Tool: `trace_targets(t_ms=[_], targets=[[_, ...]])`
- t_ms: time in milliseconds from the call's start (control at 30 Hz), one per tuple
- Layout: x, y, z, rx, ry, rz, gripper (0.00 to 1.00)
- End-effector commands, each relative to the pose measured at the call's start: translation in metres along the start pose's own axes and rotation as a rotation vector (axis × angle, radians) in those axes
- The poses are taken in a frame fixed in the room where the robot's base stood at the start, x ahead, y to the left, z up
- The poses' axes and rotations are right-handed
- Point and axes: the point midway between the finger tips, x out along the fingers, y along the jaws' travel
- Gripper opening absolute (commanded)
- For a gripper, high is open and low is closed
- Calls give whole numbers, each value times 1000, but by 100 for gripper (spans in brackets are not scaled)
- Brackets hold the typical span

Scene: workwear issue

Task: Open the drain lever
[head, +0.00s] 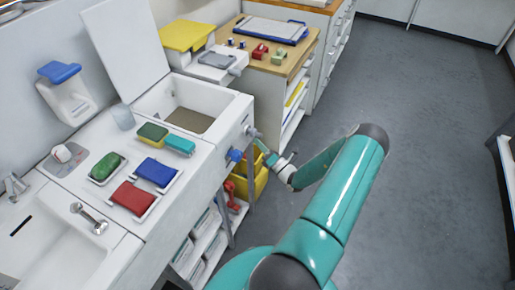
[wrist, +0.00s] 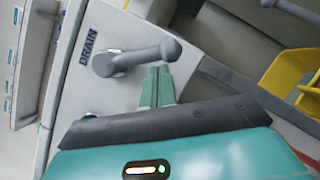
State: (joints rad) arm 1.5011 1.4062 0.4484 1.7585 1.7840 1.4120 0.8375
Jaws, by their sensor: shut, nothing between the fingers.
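The drain lever (wrist: 135,60) is a grey handle with a rounded end, on a white panel marked DRAIN. In the wrist view it lies across the picture just beyond my fingertips. In the head view the lever (head: 251,132) shows small on the front of the white sink unit. My gripper (wrist: 158,70) has its green fingers together with nothing between them. The fingertips are close to the lever's rounded end; I cannot tell whether they touch it. In the head view my gripper (head: 264,149) is in front of the unit, beside the lever.
A blue knob (head: 235,155) sits on the same front, left of my gripper. A yellow bin (head: 250,180) stands below. The basin (head: 212,102) is open above, with its lid raised. Sponges and brushes lie on the counter. The floor on the right is clear.

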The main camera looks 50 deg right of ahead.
Motion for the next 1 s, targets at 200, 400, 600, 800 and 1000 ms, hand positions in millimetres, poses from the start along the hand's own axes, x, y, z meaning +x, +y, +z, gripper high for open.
trace_targets(t_ms=[200,400,600,800,1000], targets=[[6,-6,14,-188,-2,89,0],[12,-9,26,-358,-2,169,0],[18,-8,36,-505,-2,239,0],[21,-7,44,-611,-1,291,0],[23,-6,48,-670,-1,317,0]])
